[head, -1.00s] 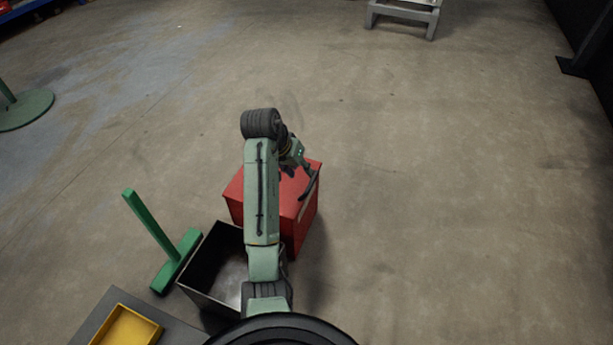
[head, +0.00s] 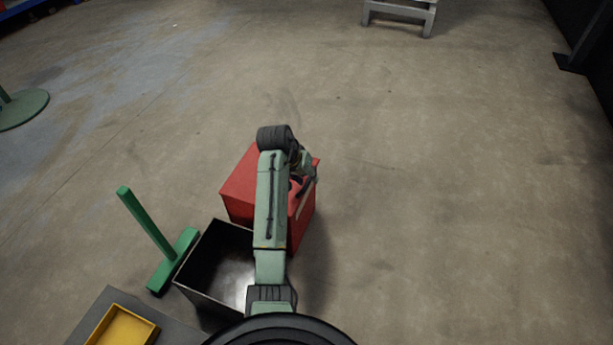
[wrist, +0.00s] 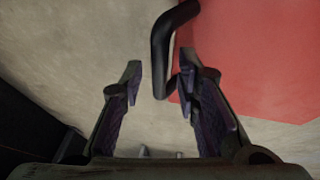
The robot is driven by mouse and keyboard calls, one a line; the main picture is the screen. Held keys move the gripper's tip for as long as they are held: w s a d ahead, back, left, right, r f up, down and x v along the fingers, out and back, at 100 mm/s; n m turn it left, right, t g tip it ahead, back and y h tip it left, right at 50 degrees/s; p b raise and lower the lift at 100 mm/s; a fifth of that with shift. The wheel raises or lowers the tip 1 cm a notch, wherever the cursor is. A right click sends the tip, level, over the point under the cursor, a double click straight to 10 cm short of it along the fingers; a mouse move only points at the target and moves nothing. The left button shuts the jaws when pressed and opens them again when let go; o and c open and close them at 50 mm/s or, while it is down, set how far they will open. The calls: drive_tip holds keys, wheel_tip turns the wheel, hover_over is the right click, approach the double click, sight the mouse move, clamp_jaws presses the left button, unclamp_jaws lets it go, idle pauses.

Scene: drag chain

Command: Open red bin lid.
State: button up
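The red bin (head: 238,186) stands on the floor, partly hidden behind my arm in the head view. Its top looks closed. My gripper (wrist: 160,80) is at the bin's right side in the head view. In the wrist view its two fingers are apart, with a dark bent handle bar (wrist: 162,45) reaching between them. The bar lies nearer the right finger; I cannot tell whether they touch. The bin's red surface (wrist: 260,55) fills the right of the wrist view.
An open dark metal bin (head: 205,270) stands in front of the red bin. A green T-shaped stand (head: 150,225) is to its left. A yellow tray (head: 122,327) sits at the lower left. The floor to the right is clear.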

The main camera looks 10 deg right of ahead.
clamp_jaws()
idle(0.6)
